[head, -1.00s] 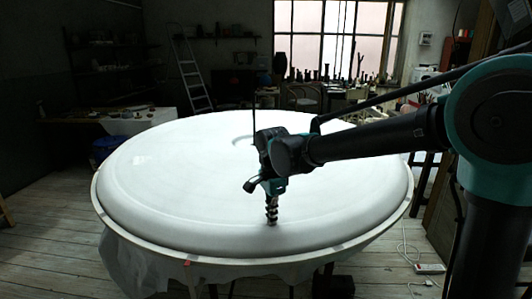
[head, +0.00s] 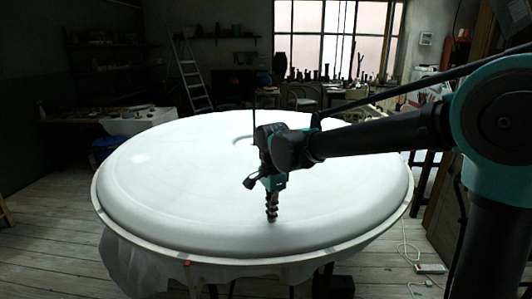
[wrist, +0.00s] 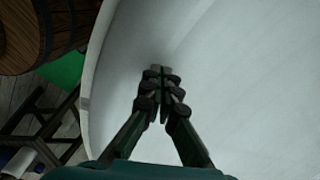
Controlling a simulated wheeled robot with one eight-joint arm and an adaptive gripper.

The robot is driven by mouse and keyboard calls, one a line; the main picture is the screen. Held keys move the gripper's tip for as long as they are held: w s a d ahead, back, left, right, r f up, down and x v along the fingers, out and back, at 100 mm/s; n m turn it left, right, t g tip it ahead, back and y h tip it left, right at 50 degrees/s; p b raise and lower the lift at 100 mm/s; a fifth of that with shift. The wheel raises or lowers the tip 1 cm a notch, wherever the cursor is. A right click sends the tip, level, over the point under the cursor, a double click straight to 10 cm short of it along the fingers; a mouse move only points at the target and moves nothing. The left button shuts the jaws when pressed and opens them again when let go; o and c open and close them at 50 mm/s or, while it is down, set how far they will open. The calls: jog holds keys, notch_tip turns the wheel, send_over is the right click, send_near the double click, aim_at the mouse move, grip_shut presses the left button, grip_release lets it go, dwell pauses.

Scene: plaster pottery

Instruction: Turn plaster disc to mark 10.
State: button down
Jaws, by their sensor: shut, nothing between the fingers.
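The large white plaster disc (head: 190,190) lies flat on its round stand in the head view, with a raised rounded rim and a paler outer band (head: 200,254) around it. No readable mark numbers show on it. My gripper (head: 271,219) points down at the disc's near right part, just inside the rim. In the wrist view my gripper (wrist: 160,72) is shut, its fingertips together and empty, over the white surface (wrist: 240,80) near the edge. I cannot tell whether the fingertips touch the plaster.
A stepladder (head: 190,75), a bench (head: 120,120) and shelves stand at the back left. A window (head: 335,40) with pots below it is behind. A power strip (head: 430,268) with a cable lies on the floor at right. A wooden barrel-like object (wrist: 50,30) shows in the wrist view.

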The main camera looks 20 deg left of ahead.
aim_at(292, 222)
jog(key=shift+r, duration=2.9)
jog(key=shift+w+d+f, duration=0.25)
jog(key=shift+d+f, duration=0.3)
jog(key=shift+f, duration=0.35)
jog(key=shift+w+d+f, duration=0.3)
jog(key=shift+d+f, duration=0.2)
jog(key=shift+f, duration=0.35)
jog(key=shift+w+d+f, duration=0.25)
jog(key=shift+d+f, duration=0.3)
jog(key=shift+f, duration=0.35)
jog(key=shift+f, duration=0.9)
jog(key=shift+d, duration=0.15)
jog(key=shift+w+d, duration=0.4)
jog(key=shift+d, duration=0.2)
jog(key=shift+w+d, duration=0.35)
jog(key=shift+d, duration=0.25)
jog(key=shift+r, duration=0.1)
